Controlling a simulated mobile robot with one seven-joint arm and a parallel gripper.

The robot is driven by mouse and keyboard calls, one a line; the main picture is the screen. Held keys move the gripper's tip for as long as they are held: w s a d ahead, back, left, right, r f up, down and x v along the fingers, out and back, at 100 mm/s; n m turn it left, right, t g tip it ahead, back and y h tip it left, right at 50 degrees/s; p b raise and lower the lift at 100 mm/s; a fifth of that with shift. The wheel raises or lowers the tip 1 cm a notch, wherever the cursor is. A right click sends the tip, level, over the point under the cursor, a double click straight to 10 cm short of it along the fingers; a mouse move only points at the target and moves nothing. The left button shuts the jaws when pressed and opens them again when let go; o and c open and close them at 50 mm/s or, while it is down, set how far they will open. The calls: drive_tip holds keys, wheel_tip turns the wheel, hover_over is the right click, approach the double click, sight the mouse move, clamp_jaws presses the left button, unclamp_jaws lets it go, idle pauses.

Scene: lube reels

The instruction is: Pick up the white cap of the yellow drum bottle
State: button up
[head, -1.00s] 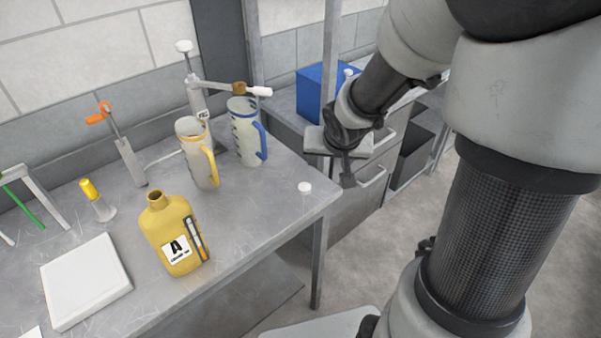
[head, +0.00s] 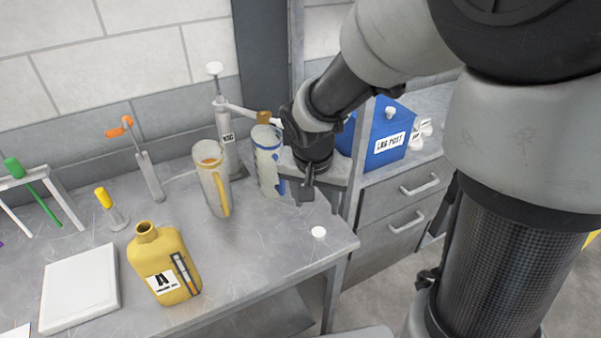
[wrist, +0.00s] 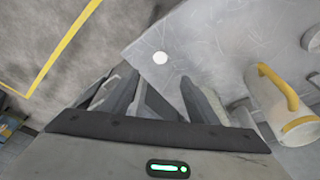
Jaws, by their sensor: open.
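The white cap (head: 319,232) lies flat on the grey bench near its right front corner. It also shows in the wrist view (wrist: 160,58), ahead of the fingers. The yellow drum bottle (head: 162,262), labelled A, stands uncapped on the bench to the left. My gripper (head: 306,196) is in the air above the right end of the bench, up and slightly left of the cap in the head view. In the wrist view my gripper (wrist: 150,85) is open, with nothing between its fingers.
A yellow-handled jug (head: 212,180) and a blue-handled jug (head: 267,165) stand behind the cap. A white board (head: 80,288) lies left of the bottle. A blue box (head: 380,140) stands on the drawer unit. The bench around the cap is clear.

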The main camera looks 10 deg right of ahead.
drive_tip(key=b, duration=0.2)
hover_over(318, 232)
drive_tip(key=s, duration=0.2)
drive_tip(key=f, duration=0.9)
drive_tip(key=shift+w+a+f, duration=0.1)
drive_tip(key=shift+w+a, duration=0.15)
drive_tip(key=shift+a, duration=0.05)
drive_tip(key=x, duration=0.5)
drive_tip(key=shift+a+f+b, duration=0.1)
drive_tip(key=shift+b, duration=0.25)
drive_tip(key=shift+c, duration=0.4)
drive_tip(key=c, duration=1)
